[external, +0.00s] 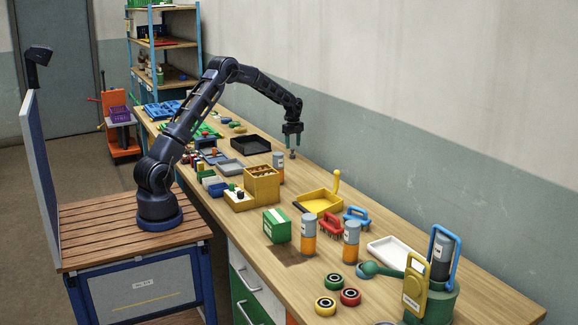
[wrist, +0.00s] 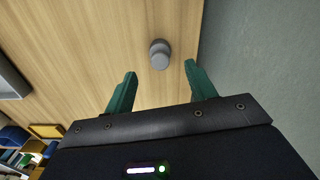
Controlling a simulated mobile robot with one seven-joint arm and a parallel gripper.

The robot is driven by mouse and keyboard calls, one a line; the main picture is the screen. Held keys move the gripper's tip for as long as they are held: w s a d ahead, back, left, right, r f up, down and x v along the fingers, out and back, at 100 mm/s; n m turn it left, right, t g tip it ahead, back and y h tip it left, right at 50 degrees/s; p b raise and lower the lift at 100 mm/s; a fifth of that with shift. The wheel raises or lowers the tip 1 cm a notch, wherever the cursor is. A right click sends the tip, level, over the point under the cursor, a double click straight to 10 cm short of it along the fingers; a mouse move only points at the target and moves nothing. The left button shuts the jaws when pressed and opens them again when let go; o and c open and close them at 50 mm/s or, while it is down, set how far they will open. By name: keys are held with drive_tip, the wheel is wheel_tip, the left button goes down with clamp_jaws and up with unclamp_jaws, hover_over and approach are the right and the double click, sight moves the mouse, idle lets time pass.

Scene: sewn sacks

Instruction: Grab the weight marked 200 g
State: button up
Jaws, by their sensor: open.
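A small grey knobbed weight (wrist: 159,54) stands on the wooden bench in the wrist view, just beyond my fingertips and between their lines. No marking on it can be read. It also shows as a small grey piece (external: 292,154) in the external view, right below my gripper (external: 293,126). My gripper (wrist: 160,72) points down with its two green fingers apart and nothing between them. The fingers do not touch the weight.
The wall (wrist: 260,50) runs close on the right. A black tray (external: 250,145) and an orange-and-grey cylinder (external: 278,167) stand nearby. A yellow box (external: 262,187) and a yellow dustpan (external: 318,203) are closer. The bench around the weight is clear.

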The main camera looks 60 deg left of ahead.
sight(292, 149)
drive_tip(key=shift+a+f, duration=0.15)
drive_tip(key=shift+f, duration=1.1)
drive_tip(key=shift+a+f, duration=0.15)
drive_tip(key=shift+f, duration=1.1)
drive_tip(key=c, duration=1.2)
